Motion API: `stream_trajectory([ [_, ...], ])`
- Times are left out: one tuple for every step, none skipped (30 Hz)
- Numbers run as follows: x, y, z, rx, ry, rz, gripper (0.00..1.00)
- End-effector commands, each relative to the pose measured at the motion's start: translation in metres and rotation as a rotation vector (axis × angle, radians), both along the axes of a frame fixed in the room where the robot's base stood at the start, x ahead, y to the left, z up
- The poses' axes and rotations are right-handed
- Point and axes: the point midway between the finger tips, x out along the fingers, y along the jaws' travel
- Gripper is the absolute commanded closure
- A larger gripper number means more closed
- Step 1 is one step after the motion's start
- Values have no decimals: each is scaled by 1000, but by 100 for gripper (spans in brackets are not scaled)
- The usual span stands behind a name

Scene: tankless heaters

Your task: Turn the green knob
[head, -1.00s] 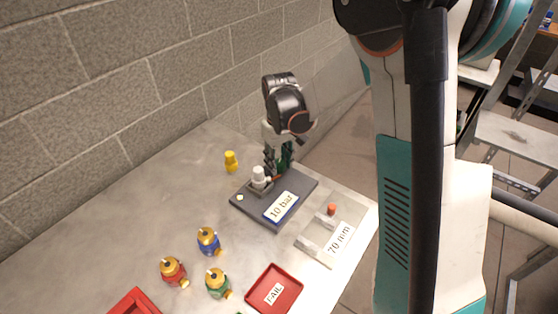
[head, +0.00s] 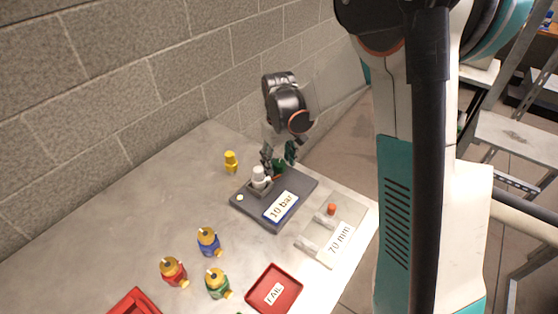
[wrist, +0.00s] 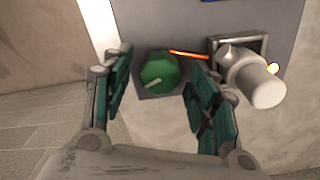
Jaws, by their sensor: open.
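The green knob (wrist: 160,74) shows in the wrist view on the grey "10 bar" plate (head: 300,187), with a pale pointer mark on its face. In the head view the knob (head: 278,168) is partly hidden by my gripper. My gripper (wrist: 160,85) is open, with one green-padded finger left of the knob and the other right of it. The fingers seem apart from the knob; I cannot tell how deep they reach around it. A white cylindrical part (wrist: 262,85) in a metal holder stands right of the right finger.
An orange pointer line (wrist: 188,53) runs from the knob to the holder. A yellow part (head: 231,161) stands near the plate. A "70 mm" gauge (head: 325,240), red FAIL tray (head: 290,297) and several coloured parts (head: 208,241) lie nearer. A block wall (head: 150,70) stands behind.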

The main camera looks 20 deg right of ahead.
Motion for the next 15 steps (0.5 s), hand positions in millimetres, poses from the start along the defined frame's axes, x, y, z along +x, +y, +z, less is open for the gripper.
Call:
stream_trajectory([
  [0,0,3,0,0,0,46],
  [0,0,6,0,0,0,46],
  [0,0,11,0,0,0,46],
  [0,0,15,0,0,0,46],
  [0,0,19,0,0,0,46],
  [0,0,27,0,0,0,46],
  [-1,0,33,0,0,0,46],
  [0,0,39,0,0,0,46],
  [0,0,47,0,0,0,46],
  [0,0,54,0,0,0,46],
  [0,0,60,0,0,0,46],
  [0,0,68,0,0,0,46],
  [0,0,74,0,0,0,46],
  [0,0,80,0,0,0,46],
  [0,0,87,0,0,0,46],
])
